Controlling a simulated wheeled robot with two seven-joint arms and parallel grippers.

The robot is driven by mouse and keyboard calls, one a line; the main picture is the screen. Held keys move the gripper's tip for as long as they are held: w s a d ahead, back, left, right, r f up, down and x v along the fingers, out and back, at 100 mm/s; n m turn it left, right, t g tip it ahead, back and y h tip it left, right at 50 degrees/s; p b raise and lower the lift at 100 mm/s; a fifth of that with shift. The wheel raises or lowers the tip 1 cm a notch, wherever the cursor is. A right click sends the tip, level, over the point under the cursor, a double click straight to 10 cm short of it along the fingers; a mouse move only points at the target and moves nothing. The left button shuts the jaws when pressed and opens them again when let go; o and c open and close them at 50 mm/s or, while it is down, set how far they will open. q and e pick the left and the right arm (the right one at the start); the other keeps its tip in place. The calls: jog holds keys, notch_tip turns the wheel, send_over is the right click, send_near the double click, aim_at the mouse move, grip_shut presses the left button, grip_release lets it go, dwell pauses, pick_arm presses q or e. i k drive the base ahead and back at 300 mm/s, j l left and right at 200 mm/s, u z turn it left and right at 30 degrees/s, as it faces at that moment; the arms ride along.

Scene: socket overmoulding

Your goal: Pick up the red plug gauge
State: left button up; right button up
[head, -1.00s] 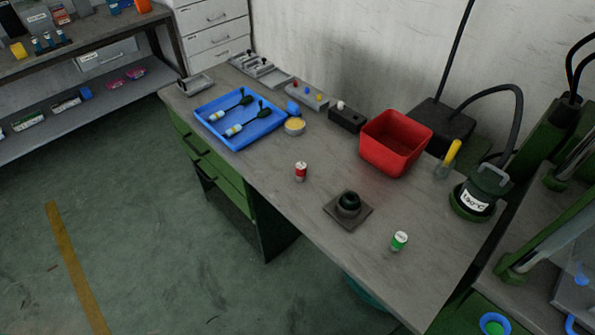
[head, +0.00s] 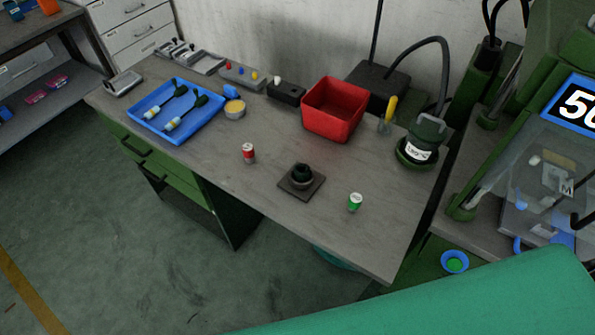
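The red plug gauge (head: 248,153) is a small red cylinder with a pale top. It stands upright on the grey workbench (head: 215,220), left of a dark round fixture on a square plate (head: 302,178). A similar green cylinder (head: 355,202) stands to the right of that fixture. Neither of my grippers shows in the head view, so I cannot see whether they are open or shut.
A blue tray (head: 150,128) with dark-handled tools lies at the bench's left. A red bin (head: 334,110) and a labelled pot (head: 424,143) stand at the back. A large green surface (head: 450,300) fills the lower right. Bench space around the red gauge is clear.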

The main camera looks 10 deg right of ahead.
aim_at(247, 149)
jog(key=z, duration=0.75)
jog(key=j+z, duration=1.3)
jog(key=k+j+z, duration=0.15)
jog(key=j+z, duration=0.3)
jog(key=l, duration=0.05)
